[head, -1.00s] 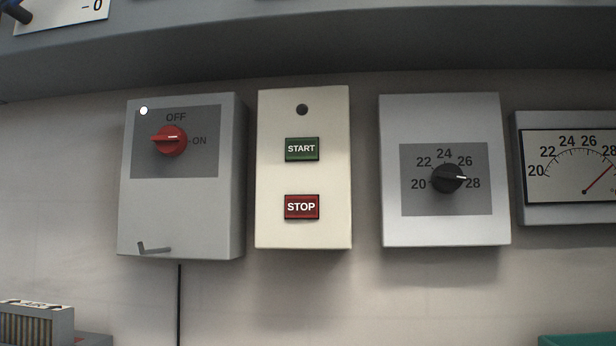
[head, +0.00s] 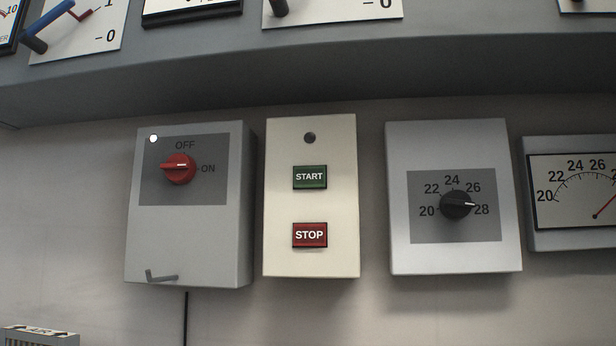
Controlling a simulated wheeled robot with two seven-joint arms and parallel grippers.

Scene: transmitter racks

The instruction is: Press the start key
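The green START key (head: 310,177) sits on a cream panel (head: 311,256) on the wall, in the middle of the head view. The red STOP key (head: 310,235) is below it on the same panel. A dark round lamp or hole (head: 309,138) is above the START key. Neither of my grippers shows in the head view.
Left of the panel is a grey box (head: 190,250) with a red rotary switch (head: 178,168) and a lit white lamp (head: 153,139). Right are a box with a black dial knob (head: 457,205) and a meter (head: 575,190). A grey ledge (head: 300,75) juts out above.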

